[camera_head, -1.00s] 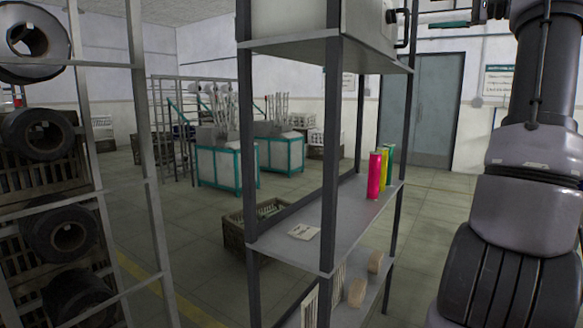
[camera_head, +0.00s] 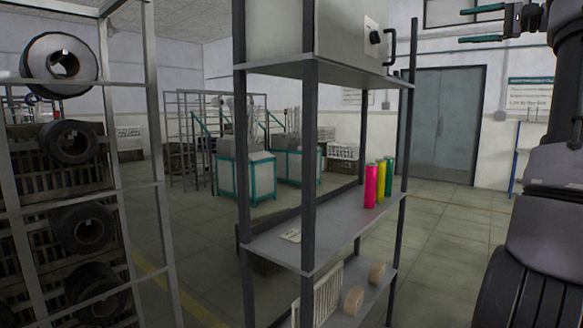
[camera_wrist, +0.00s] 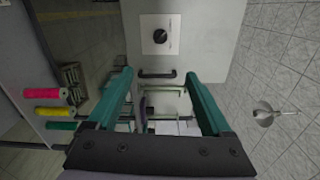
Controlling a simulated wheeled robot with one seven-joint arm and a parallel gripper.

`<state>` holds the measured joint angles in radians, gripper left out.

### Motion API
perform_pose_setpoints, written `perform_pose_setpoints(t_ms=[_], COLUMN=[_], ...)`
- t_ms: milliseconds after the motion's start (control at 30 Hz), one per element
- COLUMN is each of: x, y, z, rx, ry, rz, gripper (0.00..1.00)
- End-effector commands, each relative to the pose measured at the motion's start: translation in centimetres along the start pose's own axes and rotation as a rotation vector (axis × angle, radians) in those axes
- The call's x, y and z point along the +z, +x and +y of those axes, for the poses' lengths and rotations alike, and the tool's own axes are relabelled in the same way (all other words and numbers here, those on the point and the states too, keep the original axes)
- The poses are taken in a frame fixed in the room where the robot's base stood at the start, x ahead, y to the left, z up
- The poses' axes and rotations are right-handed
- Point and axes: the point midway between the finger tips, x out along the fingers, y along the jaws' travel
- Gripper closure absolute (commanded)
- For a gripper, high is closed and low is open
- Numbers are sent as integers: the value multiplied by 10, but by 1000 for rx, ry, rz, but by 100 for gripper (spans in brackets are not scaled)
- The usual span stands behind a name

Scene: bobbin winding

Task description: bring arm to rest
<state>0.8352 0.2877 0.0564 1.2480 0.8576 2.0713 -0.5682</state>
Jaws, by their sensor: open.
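My gripper (camera_head: 482,24) is at the top right of the head view, its two teal fingers apart with nothing between them. In the wrist view the open fingers (camera_wrist: 162,95) frame the front of a grey box (camera_wrist: 190,45) with a black knob and a dark handle. The same box (camera_head: 345,35) stands on the top shelf of the rack in the head view. My gripper is to the right of the box, apart from it in the head view. My arm runs down the right edge.
Pink (camera_head: 371,186), yellow (camera_head: 381,181) and green (camera_head: 389,176) bobbins stand on the rack's middle shelf (camera_head: 330,229). A left rack holds dark rolls (camera_head: 70,141). Teal-framed machines (camera_head: 247,175) stand behind. The floor right of the rack (camera_head: 440,245) is clear.

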Motion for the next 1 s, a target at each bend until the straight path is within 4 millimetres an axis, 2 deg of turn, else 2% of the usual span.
perform_pose_setpoints(t_ms=[367, 567, 767, 867, 1000], x=[22, 45, 86, 116, 173], y=[30, 54, 83, 98, 110], z=[18, 36, 70, 96, 146], rx=[94, 180, 321, 419, 593], ry=[14, 20, 17, 3, -48], rz=[9, 17, 32, 43, 66], gripper=[16, 16, 16, 16, 16])
